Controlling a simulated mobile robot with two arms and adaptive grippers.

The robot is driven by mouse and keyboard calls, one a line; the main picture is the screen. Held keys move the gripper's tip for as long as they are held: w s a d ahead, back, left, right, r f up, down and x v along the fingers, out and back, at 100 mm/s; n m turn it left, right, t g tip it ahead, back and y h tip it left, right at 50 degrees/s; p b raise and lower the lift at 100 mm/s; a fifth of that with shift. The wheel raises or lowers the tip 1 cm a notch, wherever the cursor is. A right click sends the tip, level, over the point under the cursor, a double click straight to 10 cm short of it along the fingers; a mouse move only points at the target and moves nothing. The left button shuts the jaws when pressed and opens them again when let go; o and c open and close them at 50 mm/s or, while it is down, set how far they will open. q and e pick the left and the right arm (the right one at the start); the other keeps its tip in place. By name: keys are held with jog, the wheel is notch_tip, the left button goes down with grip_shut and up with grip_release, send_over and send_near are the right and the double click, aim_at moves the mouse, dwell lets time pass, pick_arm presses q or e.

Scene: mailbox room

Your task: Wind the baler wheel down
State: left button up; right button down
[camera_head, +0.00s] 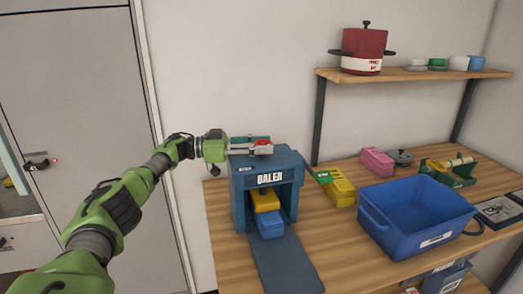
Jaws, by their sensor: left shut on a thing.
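The blue baler (237,200), labelled BALER, stands on the left end of the wooden table. Inside its open front are a yellow block (265,200) and, lower and nearer, a blue block (270,224). A flat blue flap (285,268) extends from the front. My left gripper (262,148) reaches in from the left just over the baler's top and is shut on a small red part, seemingly the baler wheel's knob (263,142). The rest of the wheel is mostly hidden by the gripper. My right gripper is not in view.
A yellow box (340,190) with a green piece stands right of the baler. A large blue bin (415,215) takes up the table's middle. Pink and green items lie behind it. A shelf (415,76) above holds a red pot (364,45) and cups.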

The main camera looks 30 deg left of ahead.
pick_arm(q)
jog(key=shift+f, duration=0.15)
jog(key=o, duration=1.1)
jog(key=shift+d, duration=0.1)
jog(key=shift+o, duration=0.2)
jog(key=v, duration=1.1)
jog(key=shift+s+a, duration=0.15)
jog(key=shift+a, duration=0.25)
